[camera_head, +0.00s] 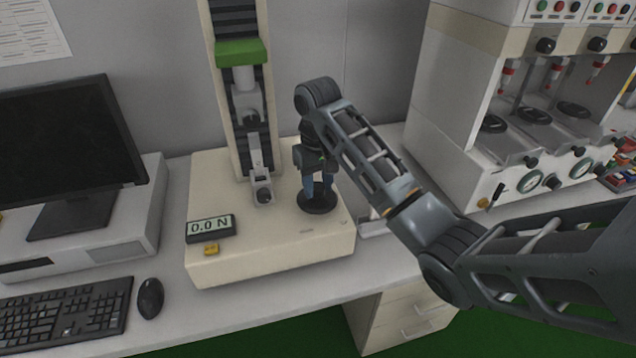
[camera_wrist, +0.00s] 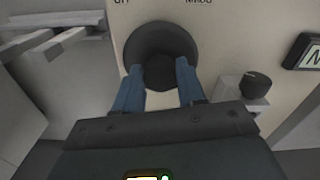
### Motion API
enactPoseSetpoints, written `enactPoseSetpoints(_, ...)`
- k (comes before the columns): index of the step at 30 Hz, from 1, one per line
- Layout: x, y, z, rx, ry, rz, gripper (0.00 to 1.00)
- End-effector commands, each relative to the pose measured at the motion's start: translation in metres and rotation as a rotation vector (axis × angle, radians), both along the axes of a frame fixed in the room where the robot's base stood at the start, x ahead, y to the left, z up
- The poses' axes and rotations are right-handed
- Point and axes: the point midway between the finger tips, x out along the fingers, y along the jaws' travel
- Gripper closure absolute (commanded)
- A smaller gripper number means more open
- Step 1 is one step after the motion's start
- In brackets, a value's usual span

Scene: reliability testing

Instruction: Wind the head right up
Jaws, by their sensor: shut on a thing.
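The test stand has a pale base (camera_head: 270,250) and an upright column. Its green head (camera_head: 240,52) sits high on the column, with a white cylinder and an upper clamp (camera_head: 254,121) hanging below it. A lower clamp (camera_head: 262,190) stands on the base under it. A round black knob (camera_head: 318,204) is on the base, right of the column. My gripper (camera_head: 318,184) points down and is shut on the knob's raised middle; the wrist view shows the blue fingers (camera_wrist: 158,76) on either side of it. The column's top is out of view.
The stand's readout (camera_head: 210,228) shows 0.0 N, with a yellow button (camera_head: 211,250) below. A monitor (camera_head: 70,145), keyboard (camera_head: 65,308) and mouse (camera_head: 150,298) are at left. A large dispenser-like machine (camera_head: 530,110) stands close on the right.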

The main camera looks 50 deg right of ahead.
Motion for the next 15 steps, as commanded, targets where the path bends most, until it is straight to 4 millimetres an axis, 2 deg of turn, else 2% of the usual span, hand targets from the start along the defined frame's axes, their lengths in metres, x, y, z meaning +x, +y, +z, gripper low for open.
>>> enactPoseSetpoints(15,0.0017,0.0009,0.0011,-0.001,-0.004,-0.476,0.91)
